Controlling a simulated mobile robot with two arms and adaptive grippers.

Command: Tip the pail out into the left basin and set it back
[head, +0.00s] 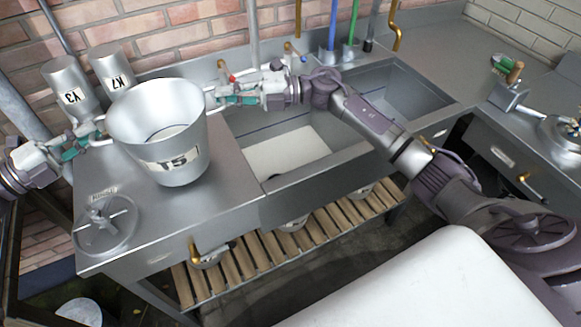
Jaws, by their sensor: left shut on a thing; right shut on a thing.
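The metal pail (150,115), labelled T5, is upright at the left end of the steel counter, left of the left basin. Some whitish content shows in its bottom. I cannot tell whether its base touches the counter. My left gripper (97,133) is shut on the pail's left side near the rim. My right gripper (217,98) is shut on its right side, with the arm reaching across the basins.
A round wheel-like fitting (105,222) is at the counter's front left. The right basin (405,92) is partly behind my arm. Coloured pipes (333,30) rise at the back.

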